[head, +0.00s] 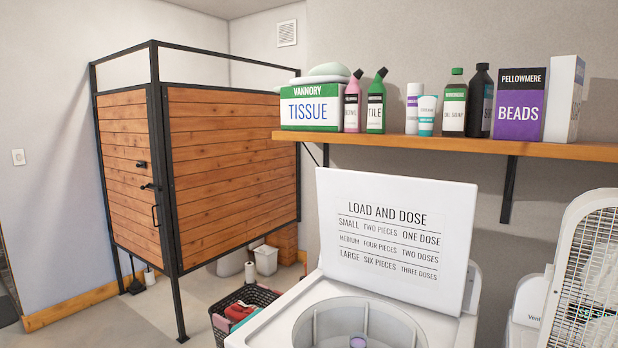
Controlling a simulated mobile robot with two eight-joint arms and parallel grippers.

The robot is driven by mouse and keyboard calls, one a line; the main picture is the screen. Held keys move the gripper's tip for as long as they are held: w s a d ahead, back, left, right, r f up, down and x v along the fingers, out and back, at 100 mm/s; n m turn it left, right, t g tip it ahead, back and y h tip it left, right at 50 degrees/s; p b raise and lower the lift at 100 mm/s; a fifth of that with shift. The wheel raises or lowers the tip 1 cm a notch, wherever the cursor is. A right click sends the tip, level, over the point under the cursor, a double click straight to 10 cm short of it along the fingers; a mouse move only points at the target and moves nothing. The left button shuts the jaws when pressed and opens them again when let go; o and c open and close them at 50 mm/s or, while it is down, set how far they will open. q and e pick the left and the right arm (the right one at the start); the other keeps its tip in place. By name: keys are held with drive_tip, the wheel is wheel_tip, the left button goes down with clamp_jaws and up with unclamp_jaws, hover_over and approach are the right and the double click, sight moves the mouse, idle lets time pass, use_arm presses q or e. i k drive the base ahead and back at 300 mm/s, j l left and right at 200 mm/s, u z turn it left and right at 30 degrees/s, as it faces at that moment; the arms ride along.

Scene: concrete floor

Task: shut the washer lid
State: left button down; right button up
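The washer (275,322) is a white top-loader at the bottom middle of the head view. Its white lid (394,283) stands open and upright, tilted slightly back, with printed "LOAD AND DOSE" text on its inner face. The round drum opening shows below it, with a grey-white agitator with a purple top (358,342) inside. The front of the washer is cut off by the bottom edge of the view. Neither of my grippers is in view.
A wooden shelf (450,144) with bottles and boxes runs along the wall above the lid. A white fan (590,270) stands close on the right. A black laundry basket (262,296) sits left of the washer. A wood-panelled stall (230,170) stands behind left.

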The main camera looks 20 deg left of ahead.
sight(388, 237)
drive_tip(key=j+z, duration=0.2)
drive_tip(key=j, duration=0.3)
drive_tip(key=i+j+z, duration=0.1)
drive_tip(key=j+z, duration=0.15)
drive_tip(key=j, duration=0.3)
drive_tip(key=j+z, duration=0.2)
drive_tip(key=j, duration=0.3)
drive_tip(key=j+z, duration=0.25)
drive_tip(key=j, duration=0.25)
drive_tip(key=k+j+z, duration=0.2)
drive_tip(key=j, duration=0.3)
drive_tip(key=k+j+z, duration=0.1)
drive_tip(key=j+z, duration=0.15)
drive_tip(key=j, duration=0.25)
drive_tip(key=j+z, duration=0.5)
drive_tip(key=j, duration=0.55)
